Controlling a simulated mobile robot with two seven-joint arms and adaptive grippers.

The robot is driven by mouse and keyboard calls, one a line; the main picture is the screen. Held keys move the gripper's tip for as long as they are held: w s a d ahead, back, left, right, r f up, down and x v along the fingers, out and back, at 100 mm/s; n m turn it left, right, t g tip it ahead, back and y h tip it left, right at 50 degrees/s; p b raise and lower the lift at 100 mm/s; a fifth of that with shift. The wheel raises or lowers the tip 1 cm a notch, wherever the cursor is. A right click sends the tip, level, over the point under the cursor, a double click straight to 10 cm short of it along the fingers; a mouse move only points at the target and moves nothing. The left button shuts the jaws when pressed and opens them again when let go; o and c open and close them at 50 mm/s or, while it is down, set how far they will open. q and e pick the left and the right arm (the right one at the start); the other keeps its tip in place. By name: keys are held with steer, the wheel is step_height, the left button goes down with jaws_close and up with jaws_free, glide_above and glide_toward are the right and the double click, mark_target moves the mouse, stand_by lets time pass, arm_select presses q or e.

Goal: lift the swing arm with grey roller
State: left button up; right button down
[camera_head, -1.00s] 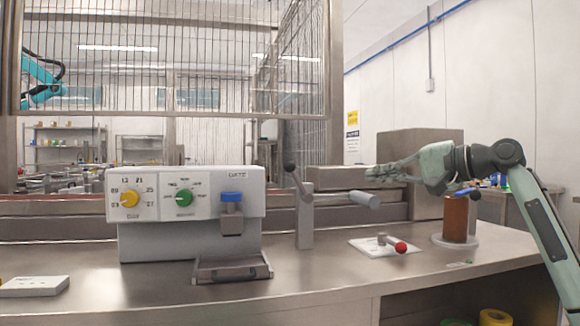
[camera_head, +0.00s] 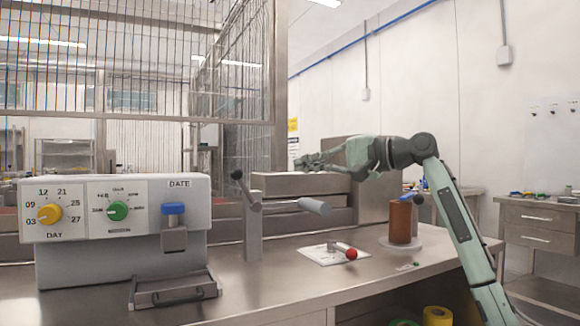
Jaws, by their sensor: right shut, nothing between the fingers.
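The swing arm (camera_head: 282,208) reaches right from a grey metal post (camera_head: 253,232) on the bench. The grey roller (camera_head: 316,206) is at its right end, roughly level. A lever with a black ball (camera_head: 237,174) tilts up at the top of the post. My right gripper (camera_head: 300,163) shows above the roller in the picture, its fingers pointing left. It is shut and empty, with a visible gap to the roller; the depth between them is hard to judge. My left gripper is out of view.
A grey dial box (camera_head: 125,258) with a blue-topped part (camera_head: 173,222) stands at left. A white plate with a red ball (camera_head: 351,254) and a brown cylinder (camera_head: 401,222) stand right of the post. A metal box (camera_head: 365,186) is behind my right arm.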

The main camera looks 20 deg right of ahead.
arm_select(q)
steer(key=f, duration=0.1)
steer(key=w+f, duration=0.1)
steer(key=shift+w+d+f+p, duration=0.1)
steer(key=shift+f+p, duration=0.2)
steer(key=shift+p, duration=0.1)
arm_select(e)
steer(key=w+a+f, duration=0.1)
steer(key=w+a, duration=0.6)
steer(key=a, duration=0.1)
steer(key=shift+w+a+f, duration=0.2)
steer(key=shift+a+f, duration=0.15)
steer(key=shift+a, duration=0.05)
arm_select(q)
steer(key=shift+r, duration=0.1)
